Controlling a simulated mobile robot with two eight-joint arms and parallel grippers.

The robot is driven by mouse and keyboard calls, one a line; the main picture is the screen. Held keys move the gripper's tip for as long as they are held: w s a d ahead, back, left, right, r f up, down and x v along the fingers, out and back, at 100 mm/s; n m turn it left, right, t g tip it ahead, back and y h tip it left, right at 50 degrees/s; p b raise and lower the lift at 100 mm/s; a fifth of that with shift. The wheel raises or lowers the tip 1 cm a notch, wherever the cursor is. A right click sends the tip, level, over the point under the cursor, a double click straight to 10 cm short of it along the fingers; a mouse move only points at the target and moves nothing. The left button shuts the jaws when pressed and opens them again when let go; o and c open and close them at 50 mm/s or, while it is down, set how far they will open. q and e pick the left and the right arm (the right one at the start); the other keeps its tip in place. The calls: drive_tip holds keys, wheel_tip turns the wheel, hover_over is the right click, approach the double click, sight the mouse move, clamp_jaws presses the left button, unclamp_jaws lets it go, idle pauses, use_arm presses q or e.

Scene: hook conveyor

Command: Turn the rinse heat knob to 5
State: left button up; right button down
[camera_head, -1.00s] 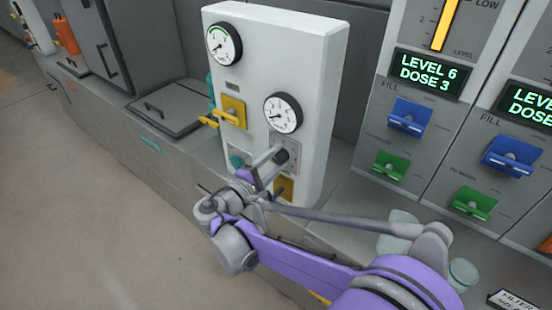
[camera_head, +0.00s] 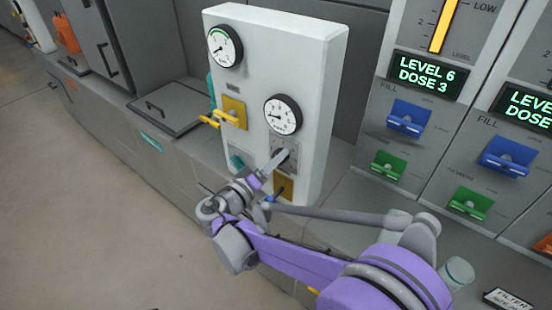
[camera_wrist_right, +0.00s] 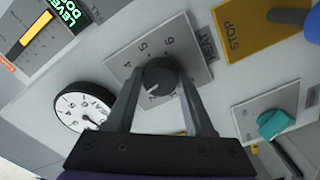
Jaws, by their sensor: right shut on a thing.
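The rinse heat knob (camera_wrist_right: 161,76) is dark and round, on a grey plate (camera_wrist_right: 195,33) marked HEAT, with 4, 5 and 6 visible. A white mark on the knob faces the lower left in the right wrist view, away from the 5; the lower numbers are hidden by a finger. My right gripper (camera_wrist_right: 158,82) is shut on the knob, one finger on each side. In the head view, my right gripper (camera_head: 281,158) reaches the plate on the white panel (camera_head: 318,105) from below left. My left gripper is not in view.
A round gauge (camera_head: 283,115) sits just above the knob. A yellow lever (camera_head: 231,113), a teal knob (camera_wrist_right: 276,124) and a yellow STOP plate (camera_wrist_right: 245,38) are close by. Fill panels with blue (camera_head: 408,118) and green handles stand at the right.

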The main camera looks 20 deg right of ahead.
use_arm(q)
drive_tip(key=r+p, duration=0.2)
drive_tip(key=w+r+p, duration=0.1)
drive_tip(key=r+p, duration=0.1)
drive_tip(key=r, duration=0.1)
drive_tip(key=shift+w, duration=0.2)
use_arm(e)
drive_tip(key=m, duration=1.9)
drive_tip(key=shift+m, duration=0.3)
drive_tip(key=shift+c, duration=1.4)
unclamp_jaws()
drive_tip(key=shift+s, duration=0.1)
